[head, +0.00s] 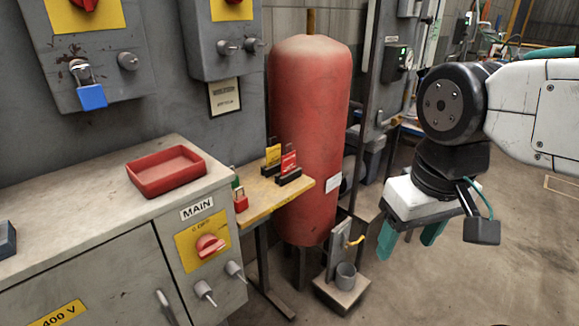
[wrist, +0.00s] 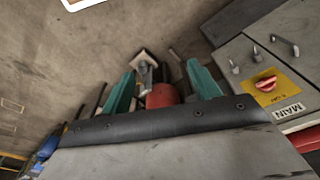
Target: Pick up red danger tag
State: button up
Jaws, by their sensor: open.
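The red danger tag (head: 289,162) stands upright in a dark holder on a small wooden shelf (head: 309,184), in front of the big red tank. A yellow tag (head: 273,156) stands just behind it to the left. My gripper (head: 407,240) is open and empty, with teal fingers pointing down, to the right of the tank and well apart from the tag. In the wrist view the open fingers (wrist: 160,92) frame the floor and part of the red tank. I cannot make out the red tag in the wrist view.
The red tank (head: 310,110) stands directly behind the shelf. A red tray (head: 166,171) lies on the grey cabinet (head: 60,232) at the left. A red padlock (head: 241,202) is at the shelf's left end. A stand with a grey cup (head: 346,276) is on the floor below.

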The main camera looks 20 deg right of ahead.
aim_at(288, 160)
jog(key=z, duration=0.55)
jog(key=k, duration=1.25)
jog(key=i, duration=0.4)
jog(key=u, duration=0.8)
jog(key=i, duration=1.3)
jog(key=z, duration=0.55)
